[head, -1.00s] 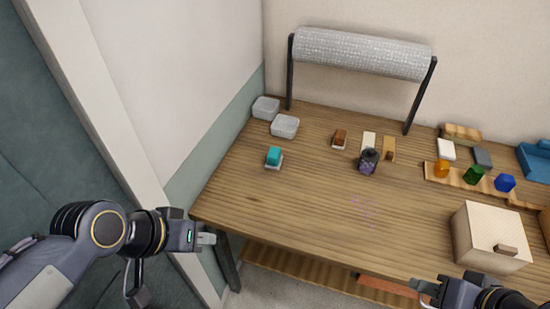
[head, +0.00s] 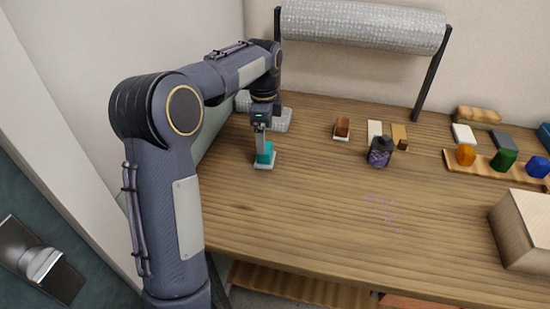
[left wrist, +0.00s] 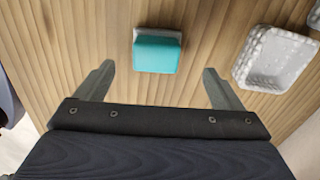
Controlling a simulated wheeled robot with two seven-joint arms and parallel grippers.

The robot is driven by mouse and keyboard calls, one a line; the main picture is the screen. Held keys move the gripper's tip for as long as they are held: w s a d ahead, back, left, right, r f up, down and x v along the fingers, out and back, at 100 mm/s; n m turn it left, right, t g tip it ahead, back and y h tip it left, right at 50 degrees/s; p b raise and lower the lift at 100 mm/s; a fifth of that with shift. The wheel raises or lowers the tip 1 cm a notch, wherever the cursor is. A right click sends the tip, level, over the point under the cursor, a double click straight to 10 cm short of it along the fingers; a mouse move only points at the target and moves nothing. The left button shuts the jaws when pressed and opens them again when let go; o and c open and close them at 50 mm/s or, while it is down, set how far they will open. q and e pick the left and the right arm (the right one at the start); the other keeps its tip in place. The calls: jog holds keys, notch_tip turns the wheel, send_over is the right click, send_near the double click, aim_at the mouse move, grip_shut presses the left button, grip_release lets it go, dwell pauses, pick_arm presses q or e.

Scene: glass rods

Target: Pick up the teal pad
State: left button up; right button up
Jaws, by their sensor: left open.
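The teal pad (head: 265,153) sits on a small white holder (head: 264,165) near the left end of the wooden table. In the left wrist view the teal pad (left wrist: 156,54) lies ahead of the fingertips, between their lines, with a pale edge of its holder showing behind it. My left gripper (head: 261,140) points down above the pad, and its fingers partly cover the pad in the head view. In the left wrist view my left gripper (left wrist: 157,72) is open, with nothing between its fingers. My right gripper is not in view.
White textured trays (left wrist: 277,57) stand close to the pad, partly behind my arm in the head view. A brown block (head: 342,127), a dark jar (head: 380,152) and colored glass pieces (head: 503,160) stand farther right. The table's front middle is mostly clear.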

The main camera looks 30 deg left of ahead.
pick_arm(q)
jog(key=f, duration=0.7)
jog(key=shift+s+f+b, duration=0.1)
jog(key=shift+s+b, duration=0.15)
jog(key=shift+b, duration=0.05)
jog(key=shift+c, duration=0.3)
jog(key=c, duration=1)
jog(key=shift+c, duration=0.2)
jog(key=shift+d, duration=0.1)
